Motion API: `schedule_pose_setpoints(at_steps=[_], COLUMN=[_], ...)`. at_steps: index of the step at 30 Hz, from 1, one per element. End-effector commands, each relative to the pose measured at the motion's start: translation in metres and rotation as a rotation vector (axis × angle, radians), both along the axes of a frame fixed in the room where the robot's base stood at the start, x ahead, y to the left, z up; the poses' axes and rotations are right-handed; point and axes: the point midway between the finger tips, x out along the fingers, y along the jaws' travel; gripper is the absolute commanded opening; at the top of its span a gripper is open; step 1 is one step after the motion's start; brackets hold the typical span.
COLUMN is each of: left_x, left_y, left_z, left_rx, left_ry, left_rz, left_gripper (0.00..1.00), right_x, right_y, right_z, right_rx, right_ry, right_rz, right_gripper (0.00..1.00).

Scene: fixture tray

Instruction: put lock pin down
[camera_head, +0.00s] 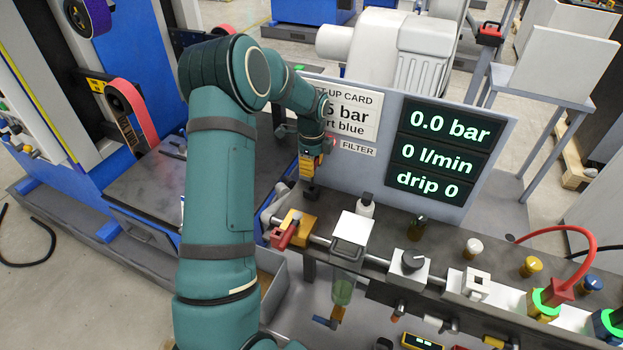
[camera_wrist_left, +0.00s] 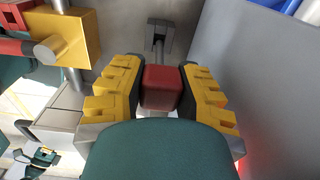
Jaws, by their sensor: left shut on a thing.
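My left gripper (camera_head: 312,172) points down at the back of the bench, in front of the grey panel. In the left wrist view its yellow-padded fingers (camera_wrist_left: 160,95) are shut on the lock pin, whose red block-shaped head (camera_wrist_left: 160,86) shows between them. A small grey bracket with a slot (camera_wrist_left: 158,36) lies just beyond the red head. I cannot tell whether the pin touches it. In the head view the fingers hide the pin, and a small dark block (camera_head: 310,191) shows right below them. My right gripper is in neither view.
A yellow valve block (camera_head: 294,228) with a red handle stands in front of the gripper. The display panel (camera_head: 487,140) rises behind. A dark flat surface (camera_head: 150,185) lies left.

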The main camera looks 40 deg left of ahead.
Motion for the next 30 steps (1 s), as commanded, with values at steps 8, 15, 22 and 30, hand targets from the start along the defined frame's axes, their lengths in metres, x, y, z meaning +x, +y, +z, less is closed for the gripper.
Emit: schedule_pose_setpoints(at_steps=[8, 15, 22, 30], left_x=[-0.001, -0.001, 0.0, 0.0], left_y=[0.0, 0.0, 0.0, 0.0], left_z=[-0.028, -0.049, -0.049, -0.051], left_rx=[-0.001, 0.0, 0.0, 0.0], left_ry=[0.002, -0.001, -0.001, -0.001], left_rz=[0.0, 0.0, 0.0, 0.0], left_gripper=[0.0, 0.0, 0.0, 0.55], right_x=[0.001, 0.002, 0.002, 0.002], right_y=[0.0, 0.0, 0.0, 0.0], right_z=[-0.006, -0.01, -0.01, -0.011], right_rx=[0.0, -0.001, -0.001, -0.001], right_ry=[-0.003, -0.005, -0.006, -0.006], right_rz=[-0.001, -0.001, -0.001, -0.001], right_gripper=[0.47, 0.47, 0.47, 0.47])
